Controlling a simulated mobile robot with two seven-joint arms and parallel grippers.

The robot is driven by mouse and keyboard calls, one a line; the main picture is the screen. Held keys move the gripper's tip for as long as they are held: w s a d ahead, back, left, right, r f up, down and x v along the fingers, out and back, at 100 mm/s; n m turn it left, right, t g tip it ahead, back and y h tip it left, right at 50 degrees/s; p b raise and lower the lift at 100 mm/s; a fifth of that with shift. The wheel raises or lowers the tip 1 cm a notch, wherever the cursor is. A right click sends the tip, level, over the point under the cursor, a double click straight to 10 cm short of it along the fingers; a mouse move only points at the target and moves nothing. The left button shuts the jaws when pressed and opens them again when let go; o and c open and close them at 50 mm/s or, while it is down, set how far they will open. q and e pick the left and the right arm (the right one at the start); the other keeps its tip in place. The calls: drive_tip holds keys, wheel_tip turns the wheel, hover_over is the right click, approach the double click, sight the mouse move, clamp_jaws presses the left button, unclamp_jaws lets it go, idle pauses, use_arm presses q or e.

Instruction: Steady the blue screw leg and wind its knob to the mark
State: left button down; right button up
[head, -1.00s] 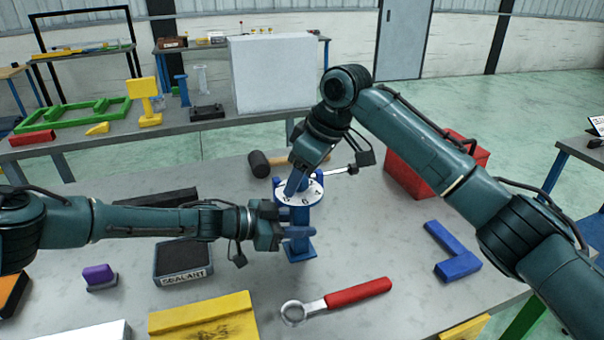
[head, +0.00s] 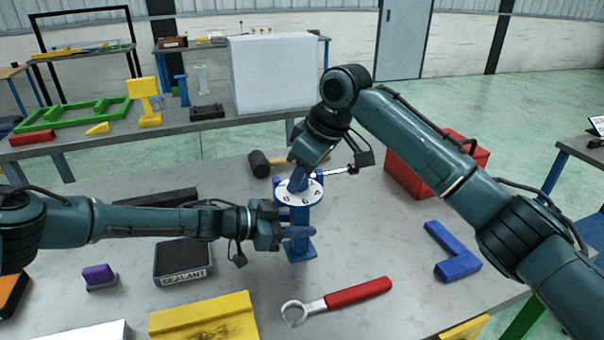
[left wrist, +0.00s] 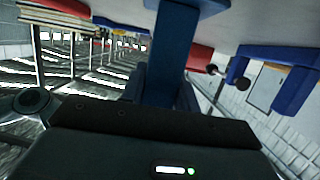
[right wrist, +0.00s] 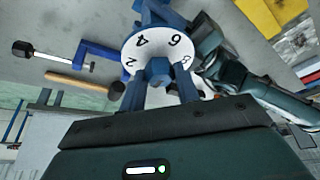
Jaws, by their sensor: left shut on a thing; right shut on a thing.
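The blue screw leg (head: 303,222) stands upright on its square foot on the grey bench; its post also shows in the left wrist view (left wrist: 172,55). A white numbered dial (head: 306,197) sits around its top. My left gripper (head: 287,231) is shut on the post below the dial, coming from the left. My right gripper (head: 296,184) is above the dial, shut on the blue knob (right wrist: 157,69), which shows between the fingers in the right wrist view. There the dial (right wrist: 152,45) shows 2, 4, 6 and part of 8. I cannot make out the mark.
A blue clamp with a metal screw (right wrist: 80,53) is beside the dial. A mallet (head: 259,163) lies behind, and a red box (head: 410,172) stands back right. A red-handled spanner (head: 350,294), blue angle piece (head: 458,262) and sealant box (head: 184,258) lie around. Bare bench surrounds the foot.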

drive_tip(key=m+t+h, duration=0.1)
drive_tip(key=m, duration=0.2)
drive_tip(key=m+t, duration=0.1)
drive_tip(key=m, duration=0.2)
drive_tip(key=shift+s+a+m+h, duration=0.15)
drive_tip(key=shift+m+h, duration=0.25)
drive_tip(key=m+h, duration=0.1)
drive_tip(key=m, duration=0.2)
drive_tip(key=m+h, duration=0.1)
drive_tip(key=m, duration=0.2)
drive_tip(key=shift+a+f, duration=0.1)
drive_tip(key=shift+a, duration=0.05)
use_arm(q)
drive_tip(key=shift+r, duration=0.1)
use_arm(e)
drive_tip(key=m+h, duration=0.2)
drive_tip(key=m, duration=0.3)
drive_tip(key=shift+m, duration=0.4)
drive_tip(key=m, duration=0.2)
drive_tip(key=m+g+h, duration=0.1)
drive_tip(key=m, duration=0.1)
drive_tip(key=shift+a+f+m+g+h, duration=0.15)
drive_tip(key=shift+m+g+h, duration=0.15)
use_arm(q)
drive_tip(key=shift+d, duration=0.1)
drive_tip(key=shift+r, duration=0.1)
